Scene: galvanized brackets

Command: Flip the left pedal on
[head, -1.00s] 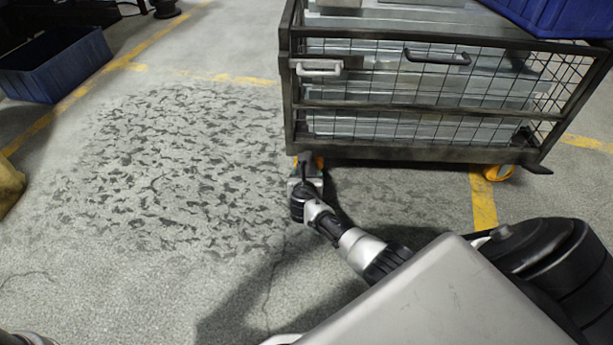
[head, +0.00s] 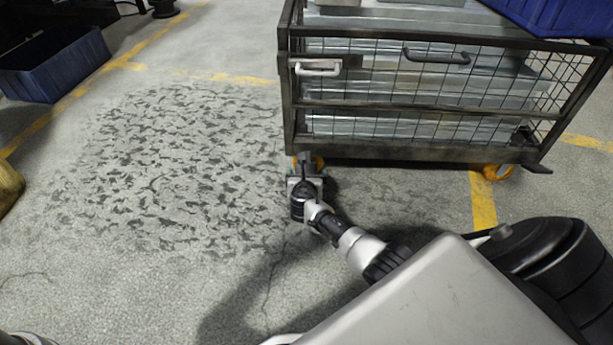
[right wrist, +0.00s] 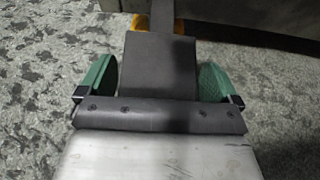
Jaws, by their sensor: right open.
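The left pedal (right wrist: 160,65) is a dark flat plate on a narrow stem at the cart's left caster. The left caster's orange wheel (head: 318,162) shows just behind my right gripper (head: 305,171) in the head view, where the gripper mostly hides the pedal. In the right wrist view, the green fingers of my right gripper (right wrist: 158,82) stand open on either side of the pedal plate. Whether they touch it I cannot tell. My left gripper is not in view.
The wire-mesh cart (head: 420,152) holds metal pieces and carries a blue bin (head: 565,18) on top. A black pedal (head: 537,168) sticks out by its right orange caster (head: 497,172). Another blue bin (head: 50,70) stands at far left. Worn floor left of the cart is clear.

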